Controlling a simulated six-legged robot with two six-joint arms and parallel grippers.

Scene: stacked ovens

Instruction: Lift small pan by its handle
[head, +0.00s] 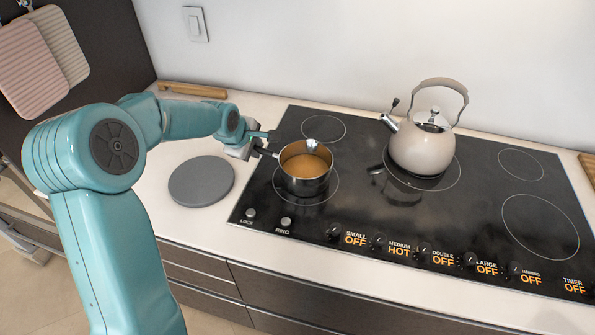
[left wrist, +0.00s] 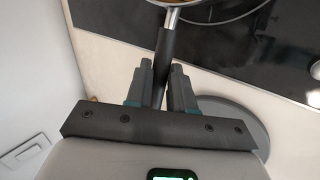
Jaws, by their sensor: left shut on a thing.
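The small pan (head: 305,170) is metal with a tan inside, and it is upright over the front left burner of the black cooktop. I cannot tell whether its base touches the glass. Its black handle points left to my left gripper (head: 262,143), which is shut on it. In the left wrist view the handle (left wrist: 167,55) runs between the two fingers of the left gripper (left wrist: 162,80), and the pan's rim (left wrist: 185,2) is cut off at the top edge. My right gripper is not in view.
A beige kettle (head: 421,150) stands on the cooktop (head: 350,215) to the right of the pan. A round grey mat (head: 201,181) lies on the counter to the left. A wooden piece (head: 193,91) lies by the wall. Knobs line the cooktop's front, and one label reads HOT.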

